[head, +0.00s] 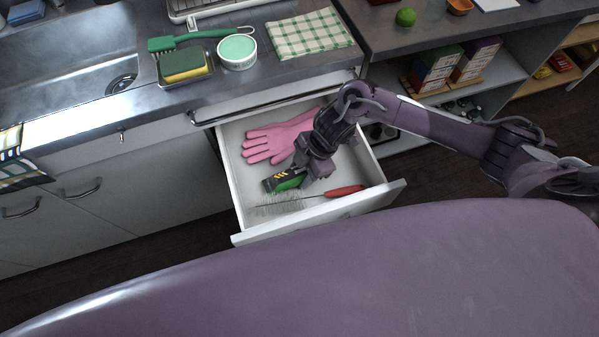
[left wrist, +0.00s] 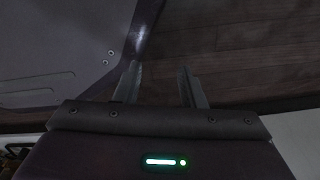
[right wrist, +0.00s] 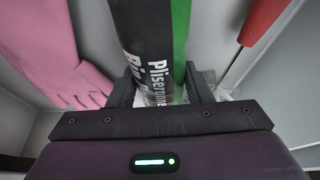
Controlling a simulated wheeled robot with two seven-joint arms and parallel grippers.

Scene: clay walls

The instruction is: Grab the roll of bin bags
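The roll of bin bags (right wrist: 155,50) is black and green with white lettering. It fills the space between the fingers of my right gripper (right wrist: 160,85), and both fingers appear to press on its sides. In the head view, my right gripper (head: 292,172) is over the open drawer, with the roll's green part (head: 290,183) showing below it. Much of the roll is hidden by the gripper there, and I cannot tell if it touches the drawer floor. My left gripper (left wrist: 160,88) shows in its wrist view with its fingers apart and nothing between them.
The open drawer (head: 232,190) also holds a pink glove (head: 265,143) left of the roll and a red-handled wire brush (head: 345,191) near the front. The drawer walls stand close around my right gripper. A counter (head: 215,88) lies above and behind.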

